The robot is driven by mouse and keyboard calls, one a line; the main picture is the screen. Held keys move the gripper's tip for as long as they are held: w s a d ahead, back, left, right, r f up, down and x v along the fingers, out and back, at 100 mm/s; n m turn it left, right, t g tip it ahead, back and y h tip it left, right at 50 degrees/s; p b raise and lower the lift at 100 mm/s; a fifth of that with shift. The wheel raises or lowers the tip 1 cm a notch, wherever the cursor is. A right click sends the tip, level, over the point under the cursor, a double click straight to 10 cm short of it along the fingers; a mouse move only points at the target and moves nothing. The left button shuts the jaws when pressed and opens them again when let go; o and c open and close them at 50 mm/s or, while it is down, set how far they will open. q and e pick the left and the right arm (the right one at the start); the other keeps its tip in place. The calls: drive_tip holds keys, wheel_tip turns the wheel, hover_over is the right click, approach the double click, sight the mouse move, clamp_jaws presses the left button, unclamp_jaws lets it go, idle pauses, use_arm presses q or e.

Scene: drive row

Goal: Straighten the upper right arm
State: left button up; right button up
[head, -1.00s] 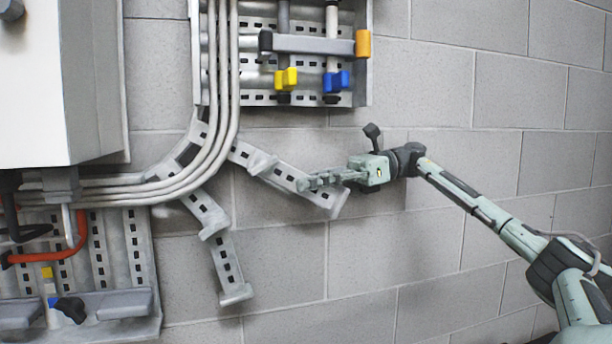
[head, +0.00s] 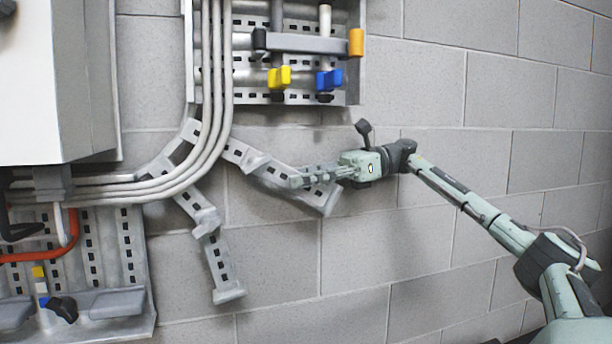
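The upper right arm (head: 246,155) is a slotted grey metal bracket in jointed sections, coming out from behind the bent conduits and sloping down to the right. It is bent at a joint near its middle, and its outer section (head: 322,197) ends in a flanged tip. My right gripper (head: 298,181) reaches in from the right, its fingers pointing left and overlapping the outer section. I cannot tell whether the fingers are closed on it or only in front of it. My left gripper is not in view.
A lower slotted arm (head: 212,235) hangs bent below the conduits (head: 210,120). A panel with yellow (head: 279,78) and blue (head: 329,80) handles is above. A white cabinet (head: 55,90) and a lower panel (head: 100,302) stand at left. The block wall right of the arms is bare.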

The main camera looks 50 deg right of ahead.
drive_tip(key=v, duration=1.2)
idle(0.5)
